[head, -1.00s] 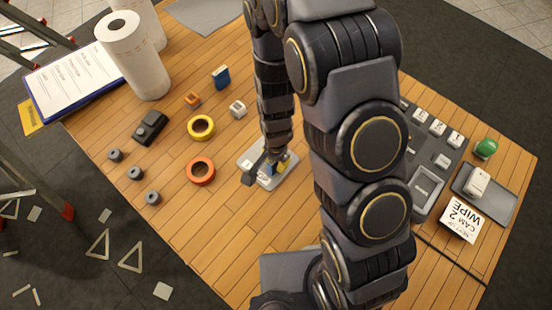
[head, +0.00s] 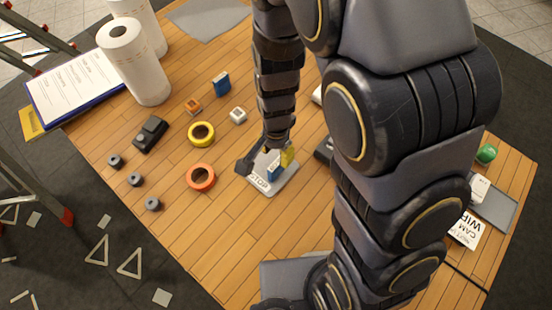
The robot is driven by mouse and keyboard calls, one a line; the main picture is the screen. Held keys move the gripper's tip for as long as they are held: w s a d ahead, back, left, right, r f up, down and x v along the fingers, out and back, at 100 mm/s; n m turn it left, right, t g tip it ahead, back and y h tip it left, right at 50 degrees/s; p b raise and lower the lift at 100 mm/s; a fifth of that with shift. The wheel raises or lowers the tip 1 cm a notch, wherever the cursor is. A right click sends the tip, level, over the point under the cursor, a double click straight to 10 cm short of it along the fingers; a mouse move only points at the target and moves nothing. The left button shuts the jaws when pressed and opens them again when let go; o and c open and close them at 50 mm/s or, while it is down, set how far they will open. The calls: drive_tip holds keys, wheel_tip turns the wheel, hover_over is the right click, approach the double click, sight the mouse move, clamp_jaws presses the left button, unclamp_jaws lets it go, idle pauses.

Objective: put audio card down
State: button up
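I cannot tell which object is the audio card. My gripper (head: 262,158) points down over a pale grey plate (head: 285,188) with dark lettering near the middle of the table. A small blue piece (head: 274,171) and a yellow piece (head: 288,155) show at the plate, close beside my gripper. One dark finger reaches out left over the plate's left edge. The other finger is mostly hidden, so whether the gripper holds either piece is unclear.
An orange ring (head: 201,177) and a yellow ring (head: 201,133) lie left of the plate. A blue block (head: 221,83), an orange block (head: 193,106), a white block (head: 238,115) and a black device (head: 150,134) stand farther back. Bare wood lies front left.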

sight(276, 163)
wheel_tip(276, 163, up, 3)
drive_tip(key=shift+w+r, duration=0.1)
drive_tip(key=shift+r, duration=0.55)
drive_tip(key=s+d+r+n, duration=0.3)
drive_tip(key=s+r+n, duration=0.1)
drive_tip(key=s+r, duration=0.3)
drive_tip(key=s+d+r+n+g, duration=0.1)
drive_tip(key=s+d+r+n, duration=0.3)
drive_tip(key=s+r, duration=0.4)
drive_tip(key=shift+s+d+r+n+g, duration=0.25)
drive_tip(key=shift+s+d+n+g, duration=0.05)
drive_tip(key=shift+s+n, duration=0.2)
drive_tip(key=o, duration=0.9)
drive_tip(key=shift+o, duration=0.2)
drive_tip(key=shift+a, duration=0.1)
drive_tip(key=shift+f, duration=0.1)
